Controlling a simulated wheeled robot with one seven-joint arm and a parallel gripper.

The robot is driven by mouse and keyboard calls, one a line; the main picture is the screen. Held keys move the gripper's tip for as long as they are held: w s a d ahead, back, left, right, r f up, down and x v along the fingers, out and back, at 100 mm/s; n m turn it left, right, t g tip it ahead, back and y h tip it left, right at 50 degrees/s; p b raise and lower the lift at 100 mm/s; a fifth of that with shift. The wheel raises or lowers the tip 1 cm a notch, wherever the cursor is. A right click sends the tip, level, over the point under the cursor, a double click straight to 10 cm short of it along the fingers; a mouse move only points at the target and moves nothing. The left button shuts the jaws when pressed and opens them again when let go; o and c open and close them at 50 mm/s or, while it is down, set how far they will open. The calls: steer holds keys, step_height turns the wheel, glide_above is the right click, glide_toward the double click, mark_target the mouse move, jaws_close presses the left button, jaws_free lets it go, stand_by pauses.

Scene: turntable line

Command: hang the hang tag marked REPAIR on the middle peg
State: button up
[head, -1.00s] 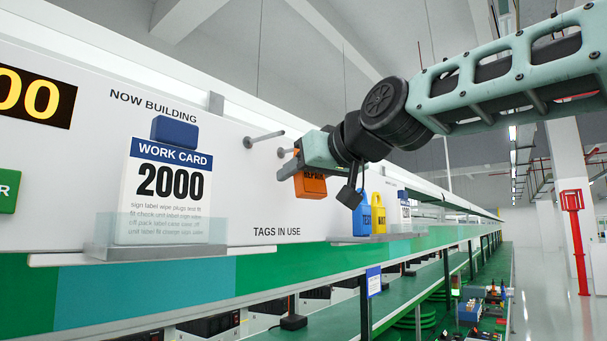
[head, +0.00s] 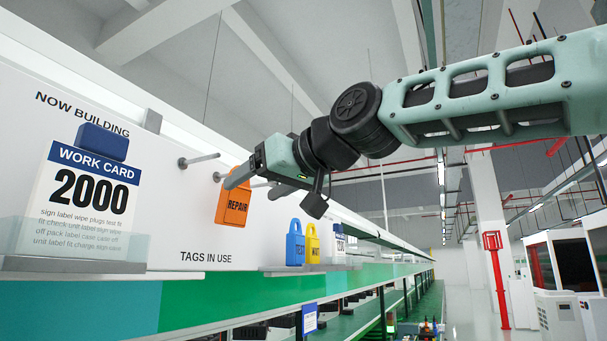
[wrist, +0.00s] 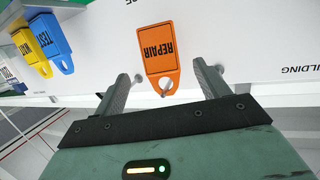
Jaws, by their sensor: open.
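The orange REPAIR hang tag (head: 233,203) hangs upright against the white board, below my gripper's fingers. In the wrist view the tag (wrist: 158,48) appears upside down, with its loop around the end of a peg (wrist: 166,93). This looks like the middle peg, with one peg (head: 197,160) to its left in the head view. The third peg is mostly hidden by my gripper. My gripper (head: 252,190) is open, its fingers apart on either side of the tag's loop; nothing is held between them.
A blue TEST tag (head: 295,243) and a yellow WAIT tag (head: 313,243) stand on a ledge to the right. A work card marked 2000 (head: 79,190) stands in a clear holder at left. Green conveyor shelving lies below.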

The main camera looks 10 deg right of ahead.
steer(key=b+v, duration=0.3)
steer(key=v, duration=0.8)
steer(key=shift+b, duration=0.35)
steer(key=shift+s, duration=0.1)
steer(key=s+a+f+g+h+b, duration=0.1)
steer(key=a+f+g+h+b, duration=0.2)
steer(key=f, duration=1.7)
steer(key=s+a+f+g+h+b, duration=0.15)
steer(key=f+g, duration=0.25)
steer(key=f, duration=1.5)
steer(key=s+d+f+g+h, duration=0.1)
steer(key=s+d+f, duration=0.2)
steer(key=s+f, duration=0.2)
steer(key=s+d+f+g+h+b, duration=0.1)
steer(key=s+f, duration=0.4)
steer(key=f, duration=0.7)
steer(key=s+d+f+g+h+b, duration=0.1)
steer(key=s+d+f+g+h, duration=0.1)
steer(key=s+d+f, duration=0.3)
step_height(320, 180, down, 4)
steer(key=shift+s+g, duration=0.25)
steer(key=shift+g, duration=0.45)
